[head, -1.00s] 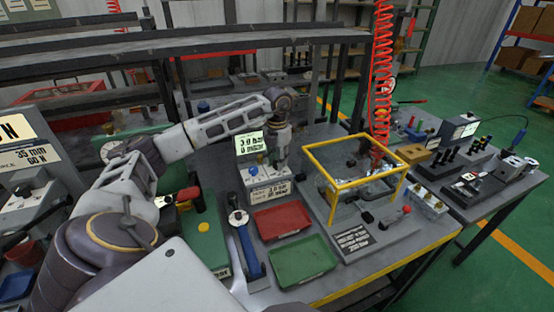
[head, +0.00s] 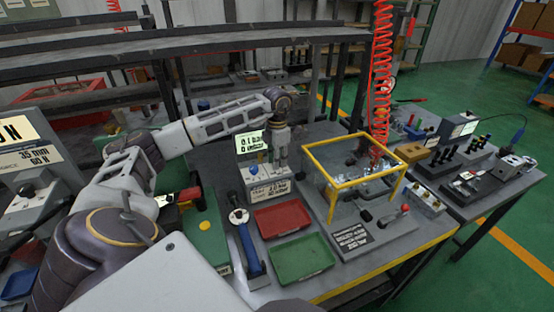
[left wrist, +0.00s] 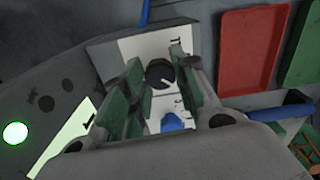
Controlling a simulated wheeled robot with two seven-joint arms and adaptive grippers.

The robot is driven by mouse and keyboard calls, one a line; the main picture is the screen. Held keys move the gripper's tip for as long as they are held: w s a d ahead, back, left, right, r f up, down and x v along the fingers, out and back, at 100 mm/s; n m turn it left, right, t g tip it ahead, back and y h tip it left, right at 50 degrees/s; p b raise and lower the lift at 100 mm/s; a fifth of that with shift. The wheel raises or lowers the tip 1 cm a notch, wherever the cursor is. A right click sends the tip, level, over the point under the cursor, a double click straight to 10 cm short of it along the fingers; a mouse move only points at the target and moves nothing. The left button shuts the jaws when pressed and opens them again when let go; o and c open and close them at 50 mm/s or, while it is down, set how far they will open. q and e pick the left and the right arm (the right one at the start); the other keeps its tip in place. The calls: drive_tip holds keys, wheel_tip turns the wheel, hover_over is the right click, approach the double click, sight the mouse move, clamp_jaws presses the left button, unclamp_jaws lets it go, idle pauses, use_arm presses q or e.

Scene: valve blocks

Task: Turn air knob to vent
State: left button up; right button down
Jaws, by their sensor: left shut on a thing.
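The air panel (head: 246,180) is a light box behind the red tray, with a lit green display (head: 250,143) that reads about 0.1 bar. My left gripper (head: 281,165) reaches down to the right part of the panel. In the left wrist view, a black round knob (left wrist: 160,73) with a white pointer line sits between the fingers of my left gripper (left wrist: 157,84), which is shut on it. A blue knob (left wrist: 172,122) is beside it on the panel; it also shows in the head view (head: 253,169). In the head view the gripper hides the black knob. My right gripper is out of view.
A red tray (head: 282,218) and a green tray (head: 301,258) lie in front of the panel. A yellow guard frame (head: 345,184) stands to the right, with a red coiled hose (head: 381,70) hanging behind. A blue-handled tool (head: 249,247) lies left of the trays.

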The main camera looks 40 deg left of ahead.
use_arm(q)
drive_tip(key=shift+r, duration=0.1)
drive_tip(key=o, duration=1)
drive_tip(key=shift+r, duration=5.95)
